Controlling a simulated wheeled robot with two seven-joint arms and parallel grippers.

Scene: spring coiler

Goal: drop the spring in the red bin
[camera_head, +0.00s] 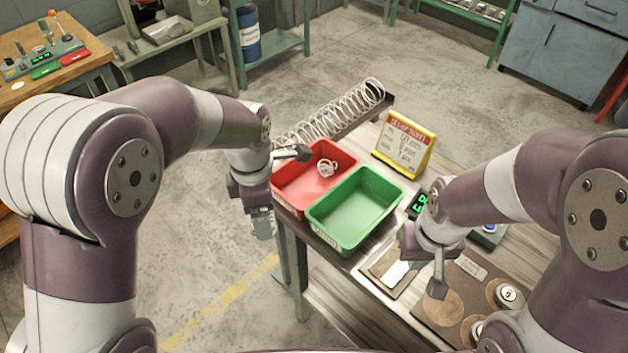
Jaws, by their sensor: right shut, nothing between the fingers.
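The red bin (302,184) stands at the near left corner of the workbench. A small pale coil, which looks like a spring (326,168), lies inside it towards the back. The green bin (352,212) stands close to the right of the red bin and looks empty. My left gripper (263,224) hangs just left of the red bin, beyond the bench edge; its jaw opening cannot be made out. My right gripper (437,290) is shut and empty, pointing down over the brown board in front of the green bin.
A long wire coil (330,116) lies along a dark rail behind the bins. A yellow sign (404,143) and a green-lit display (418,204) stand right of them. The brown board (465,292) carries round weights (508,295). The floor left of the bench is clear.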

